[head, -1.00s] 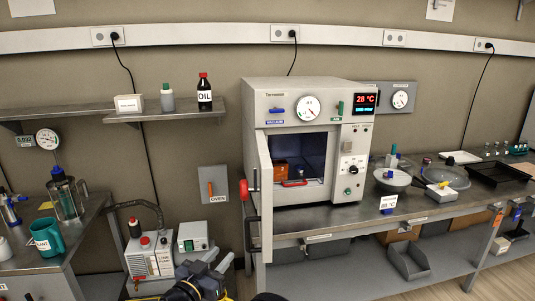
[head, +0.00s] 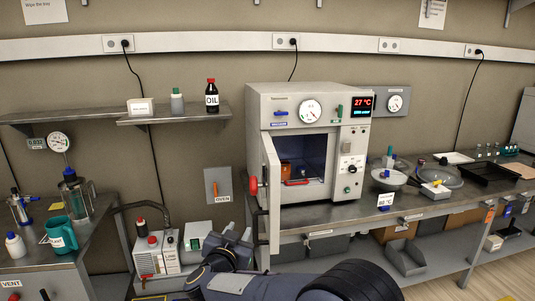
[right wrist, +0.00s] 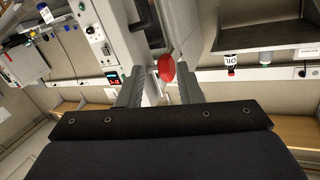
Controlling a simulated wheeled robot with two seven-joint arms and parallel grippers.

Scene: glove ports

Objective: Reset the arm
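My right gripper (head: 238,232) is in front of the open oven door (head: 270,188), low in the head view. Its two fingers stand apart, with nothing seen held between them. In the right wrist view the right gripper (right wrist: 158,90) also shows spread fingers, with the red door knob (right wrist: 166,68) visible beyond the gap. I cannot tell if the gripper touches the door. The oven (head: 310,106) stands on the bench with its door swung open toward me. An orange-brown item (head: 286,168) sits inside. My left gripper is not seen.
A bench (head: 430,200) with bowls and a black tray (head: 488,173) runs right. A pump (head: 148,254) stands left of my gripper, low down. A left table (head: 85,243) holds a teal jug (head: 61,234). A shelf (head: 120,118) carries an oil bottle (head: 212,96).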

